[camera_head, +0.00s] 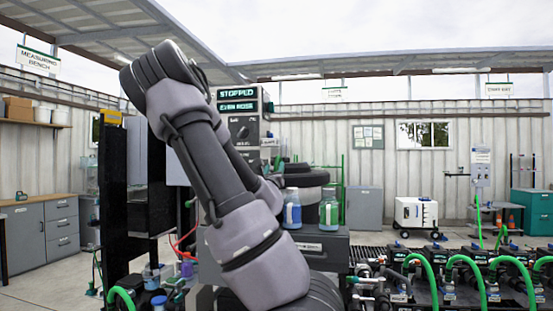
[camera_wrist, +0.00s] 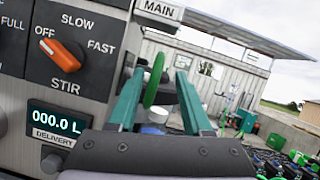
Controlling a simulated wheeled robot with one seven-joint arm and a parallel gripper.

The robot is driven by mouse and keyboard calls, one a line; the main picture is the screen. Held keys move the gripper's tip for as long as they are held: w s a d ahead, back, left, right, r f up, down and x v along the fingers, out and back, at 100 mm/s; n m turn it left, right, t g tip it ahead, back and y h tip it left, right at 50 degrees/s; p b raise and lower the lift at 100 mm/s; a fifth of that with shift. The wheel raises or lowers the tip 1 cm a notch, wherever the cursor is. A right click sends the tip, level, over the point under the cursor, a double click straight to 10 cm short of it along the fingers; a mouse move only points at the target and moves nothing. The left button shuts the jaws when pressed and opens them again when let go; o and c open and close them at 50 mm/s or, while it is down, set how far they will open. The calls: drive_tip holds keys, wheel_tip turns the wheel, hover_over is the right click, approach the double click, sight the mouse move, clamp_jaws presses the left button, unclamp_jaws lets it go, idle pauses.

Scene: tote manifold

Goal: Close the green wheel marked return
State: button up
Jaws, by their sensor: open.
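My gripper (camera_wrist: 158,74) is open in the wrist view, its two teal fingers spread apart. A green wheel (camera_wrist: 154,80), seen almost edge-on, shows in the gap between the fingers, nearer the left one. I cannot tell whether the fingers touch it. A sign reading MAIN (camera_wrist: 160,9) is above it. No return mark is readable in either view, so I cannot tell if this wheel is the return one. In the head view my arm hides my gripper and part of the panel.
Left of my gripper is a panel with an orange STIR knob (camera_wrist: 62,55) pointing near OFF and a DELIVERY display (camera_wrist: 58,122) reading 000.0 L. In the head view, a screen (camera_head: 237,99) reads STOPPED. Two jars (camera_head: 329,211) stand on the grey cabinet, and green hoses (camera_head: 466,262) lie right.

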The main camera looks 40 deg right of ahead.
sight(278, 157)
drive_tip(key=x, duration=1)
drive_tip(key=shift+w+d+r, duration=0.1)
drive_tip(key=shift+d, duration=0.1)
clamp_jaws()
